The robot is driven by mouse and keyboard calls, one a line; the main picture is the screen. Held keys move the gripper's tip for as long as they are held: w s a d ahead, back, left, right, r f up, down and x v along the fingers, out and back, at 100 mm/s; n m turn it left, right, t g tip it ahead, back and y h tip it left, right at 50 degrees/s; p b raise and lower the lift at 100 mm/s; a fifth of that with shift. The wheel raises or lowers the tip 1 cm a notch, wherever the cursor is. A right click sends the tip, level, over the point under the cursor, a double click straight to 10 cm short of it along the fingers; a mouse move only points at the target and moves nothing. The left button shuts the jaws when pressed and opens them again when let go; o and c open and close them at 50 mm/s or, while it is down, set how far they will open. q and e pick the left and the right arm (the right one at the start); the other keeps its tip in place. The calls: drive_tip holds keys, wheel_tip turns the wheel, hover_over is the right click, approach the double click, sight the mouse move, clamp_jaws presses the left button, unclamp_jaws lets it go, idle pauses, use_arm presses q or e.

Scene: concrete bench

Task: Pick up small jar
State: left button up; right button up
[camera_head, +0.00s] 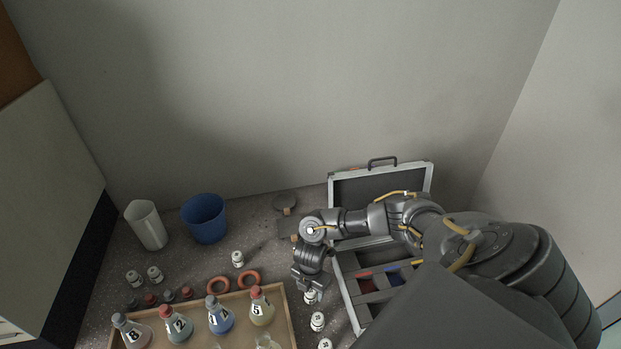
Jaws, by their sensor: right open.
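My left gripper does not show.
A wooden tray (288,316) holds several numbered flasks, left of my right gripper. An open metal case (346,290) stands close on its right, partly hidden by my arm. A blue bucket (205,218), a white container (146,225) and orange rings (249,278) are further left.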

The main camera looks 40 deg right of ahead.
drive_tip(key=c, duration=1.1)
drive_tip(key=shift+r, duration=0.1)
